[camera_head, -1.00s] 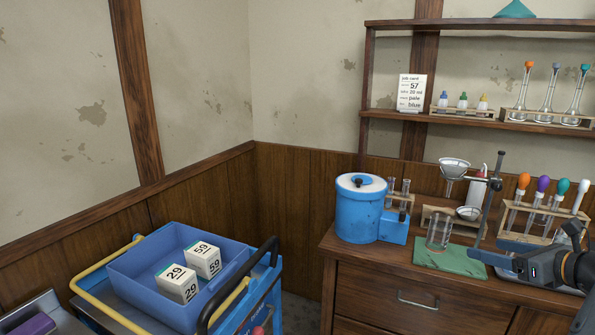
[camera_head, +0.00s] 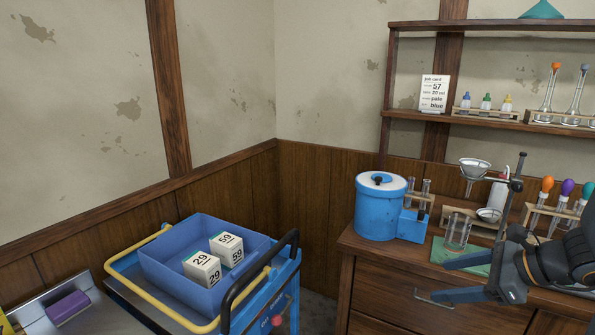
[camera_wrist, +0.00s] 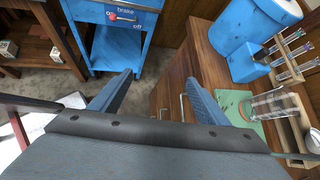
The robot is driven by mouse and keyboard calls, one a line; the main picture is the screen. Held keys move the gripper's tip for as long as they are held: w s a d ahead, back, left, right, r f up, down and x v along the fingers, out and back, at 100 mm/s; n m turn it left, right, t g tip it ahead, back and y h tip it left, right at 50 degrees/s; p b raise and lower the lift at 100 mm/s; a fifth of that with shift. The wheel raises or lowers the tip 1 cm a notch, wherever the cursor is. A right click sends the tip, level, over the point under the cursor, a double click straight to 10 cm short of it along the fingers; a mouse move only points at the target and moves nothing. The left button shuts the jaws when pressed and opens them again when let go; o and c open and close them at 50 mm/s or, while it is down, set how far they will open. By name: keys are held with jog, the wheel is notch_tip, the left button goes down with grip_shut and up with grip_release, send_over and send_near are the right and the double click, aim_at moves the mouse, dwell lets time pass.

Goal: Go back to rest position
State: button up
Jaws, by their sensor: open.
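My gripper (camera_head: 462,278) is in the lower right of the head view, in front of the wooden bench. Its two blue fingers are spread apart with nothing between them. In the wrist view my gripper (camera_wrist: 165,95) is also open and empty, with bench drawers and floor showing beyond the fingers. A clear glass beaker (camera_head: 457,231) stands on a green mat (camera_head: 447,256) behind the fingers in the head view, apart from them. In the wrist view the beaker (camera_wrist: 273,104) is to the right of the right finger.
A blue lidded container (camera_head: 380,210) stands at the bench's left end. A ring stand with a funnel (camera_head: 474,165) and a dropper rack are behind my gripper. A blue trolley (camera_head: 285,285) carries a tray (camera_head: 165,262) with two numbered boxes (camera_head: 202,268). Floor shows between trolley and bench.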

jog(key=s+a+f+n+g+h, duration=0.1)
jog(key=s+a+n+g+h, duration=0.2)
jog(key=a+n, duration=0.5)
jog(key=s+a+f+n+g+h, duration=0.1)
jog(key=s+a+n+g+h, duration=0.2)
jog(key=n, duration=1.4)
jog(key=s+a, duration=0.2)
jog(key=a, duration=0.3)
jog(key=shift+s+a+f+g+h, duration=0.2)
jog(key=shift+s+g+h, duration=0.1)
jog(key=shift+g, duration=0.1)
